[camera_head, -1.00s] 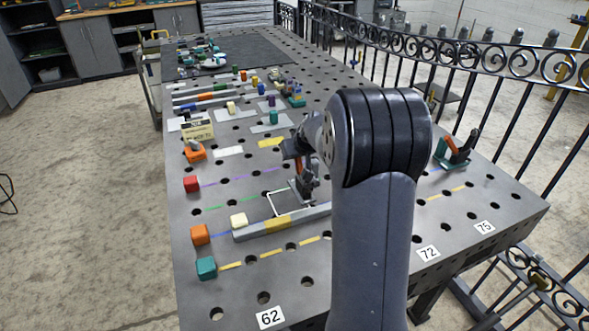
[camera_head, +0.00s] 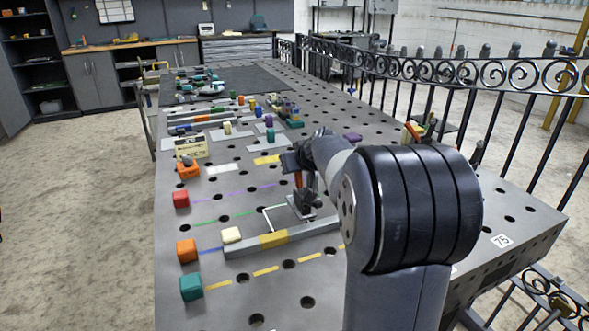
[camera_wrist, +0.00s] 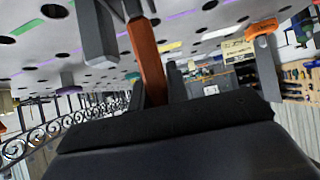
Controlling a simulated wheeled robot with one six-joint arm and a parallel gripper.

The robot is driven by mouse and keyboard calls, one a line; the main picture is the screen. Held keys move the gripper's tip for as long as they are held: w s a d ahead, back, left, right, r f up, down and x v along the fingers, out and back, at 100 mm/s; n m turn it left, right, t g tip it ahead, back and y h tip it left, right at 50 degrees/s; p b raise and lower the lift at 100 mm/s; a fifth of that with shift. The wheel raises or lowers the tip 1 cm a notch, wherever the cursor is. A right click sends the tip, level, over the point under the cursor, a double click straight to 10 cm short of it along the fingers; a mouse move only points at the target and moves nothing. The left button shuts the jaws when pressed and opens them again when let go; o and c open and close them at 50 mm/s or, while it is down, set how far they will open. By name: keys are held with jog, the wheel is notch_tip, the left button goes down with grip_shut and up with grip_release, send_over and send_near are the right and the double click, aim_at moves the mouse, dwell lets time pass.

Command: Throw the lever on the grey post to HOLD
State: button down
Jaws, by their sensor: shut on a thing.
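The orange lever (camera_head: 298,180) stands at a small dark mount on the table, just behind a long grey bar. In the wrist view the orange lever (camera_wrist: 148,62) runs between the dark fingers. My gripper (camera_head: 304,186) is shut on it; in the wrist view the fingers (camera_wrist: 155,92) lie on both sides of it. A grey block-like part (camera_wrist: 96,35), perhaps the post, is beside the lever in the wrist view. My arm hides part of the mount's right side. I cannot read any HOLD mark.
The grey bar (camera_head: 240,248) with a yellow band lies in front, a cream block (camera_head: 231,235) beside it. Red (camera_head: 181,199), orange (camera_head: 187,250) and teal (camera_head: 191,287) blocks line the left edge. A yellow sign (camera_head: 190,148) stands behind them. A black railing (camera_head: 470,72) runs along the right.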

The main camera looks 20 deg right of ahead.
jog(key=c, duration=1.4)
grip_release()
jog(key=shift+o, duration=0.2)
jog(key=v, duration=1)
jog(key=shift+s+r, duration=0.25)
jog(key=shift+s, duration=0.05)
